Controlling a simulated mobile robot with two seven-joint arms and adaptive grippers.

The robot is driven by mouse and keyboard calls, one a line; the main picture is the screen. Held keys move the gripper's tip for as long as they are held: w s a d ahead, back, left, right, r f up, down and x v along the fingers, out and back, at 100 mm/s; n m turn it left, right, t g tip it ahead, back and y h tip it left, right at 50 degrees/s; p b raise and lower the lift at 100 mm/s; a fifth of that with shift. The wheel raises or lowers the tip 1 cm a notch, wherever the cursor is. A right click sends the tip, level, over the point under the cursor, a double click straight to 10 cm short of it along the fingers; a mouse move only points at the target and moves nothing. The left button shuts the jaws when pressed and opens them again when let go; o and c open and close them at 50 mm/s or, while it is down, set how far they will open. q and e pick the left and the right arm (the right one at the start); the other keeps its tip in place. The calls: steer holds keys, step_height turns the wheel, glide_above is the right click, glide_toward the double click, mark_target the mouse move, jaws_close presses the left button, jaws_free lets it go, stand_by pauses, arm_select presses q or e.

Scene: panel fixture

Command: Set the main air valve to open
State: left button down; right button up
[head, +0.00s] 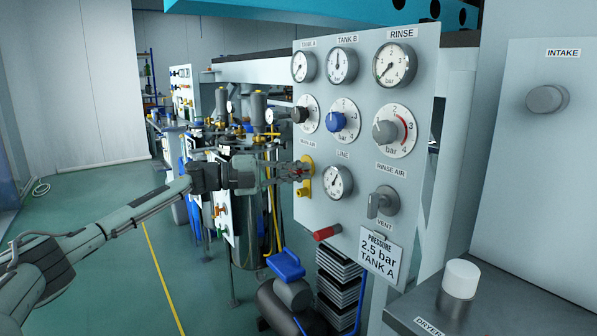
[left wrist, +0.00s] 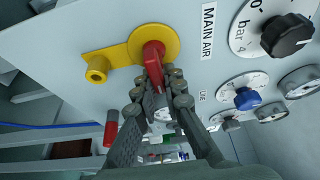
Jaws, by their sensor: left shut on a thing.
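The main air valve has a red handle (left wrist: 153,62) on a round yellow base (left wrist: 170,38), beside the MAIN AIR label (left wrist: 208,30). A yellow lug (left wrist: 97,70) sticks out from the base; in the head view this lug (head: 303,188) is below the valve. My left gripper (head: 299,172) is at the valve, and its fingers (left wrist: 160,88) are shut on the red handle. The fingers hide part of the handle. In the left wrist view the handle points down from its base, toward the gripper. My right gripper is not in view.
The panel (head: 312,215) carries gauges, a black knob (head: 300,114), a blue knob (head: 336,121), a grey knob (head: 384,131) and a vent lever (head: 377,206). A red grip (head: 327,233) juts out below. A pressure card (head: 379,258) hangs lower right. Tanks and pipes stand behind my left arm.

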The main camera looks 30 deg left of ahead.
arm_select(q)
steer(key=shift+f, duration=0.1)
steer(key=c, duration=1.6)
jaws_free()
steer(key=shift+s, duration=0.1)
steer(key=v, duration=1.2)
